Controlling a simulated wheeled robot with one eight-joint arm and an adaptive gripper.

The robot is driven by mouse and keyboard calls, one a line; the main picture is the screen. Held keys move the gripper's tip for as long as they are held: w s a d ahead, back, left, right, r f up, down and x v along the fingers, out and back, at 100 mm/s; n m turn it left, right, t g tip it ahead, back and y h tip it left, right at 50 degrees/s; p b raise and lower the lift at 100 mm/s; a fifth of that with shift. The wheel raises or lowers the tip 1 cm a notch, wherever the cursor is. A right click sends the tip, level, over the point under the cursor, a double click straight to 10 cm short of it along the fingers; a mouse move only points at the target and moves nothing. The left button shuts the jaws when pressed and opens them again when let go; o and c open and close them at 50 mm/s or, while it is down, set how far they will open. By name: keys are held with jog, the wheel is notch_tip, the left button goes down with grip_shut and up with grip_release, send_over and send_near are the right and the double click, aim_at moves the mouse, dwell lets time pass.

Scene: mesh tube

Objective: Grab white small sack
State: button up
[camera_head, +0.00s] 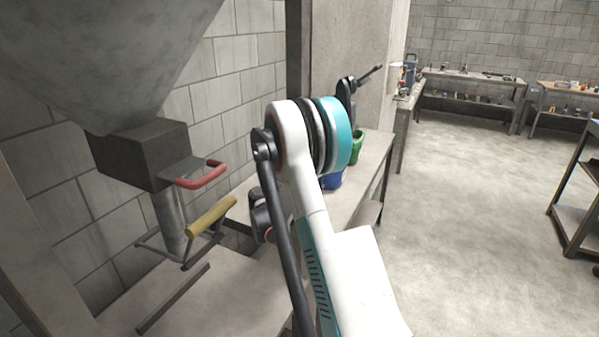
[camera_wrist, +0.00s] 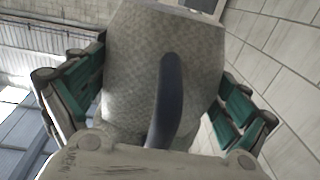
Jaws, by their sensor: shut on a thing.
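The white small sack (camera_wrist: 130,60) shows in the wrist view as a pale grey-white woven body, filling the middle between the green-padded fingers. My gripper (camera_wrist: 163,95) is shut on it, with one finger on its left side and one on its right. A dark curved strip (camera_wrist: 168,105) runs up the near face of the sack; I cannot tell whether it belongs to the sack. In the head view my arm hides much of the middle, and I cannot make out the sack there.
A grey hopper (camera_head: 110,50) with a red handle (camera_head: 205,174) and a yellow handle (camera_head: 212,215) stands at the left. A long bench (camera_head: 375,155) behind my arm carries a green container (camera_head: 357,147) and a blue one (camera_head: 333,180).

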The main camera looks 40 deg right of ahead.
jog(key=shift+r, duration=0.9)
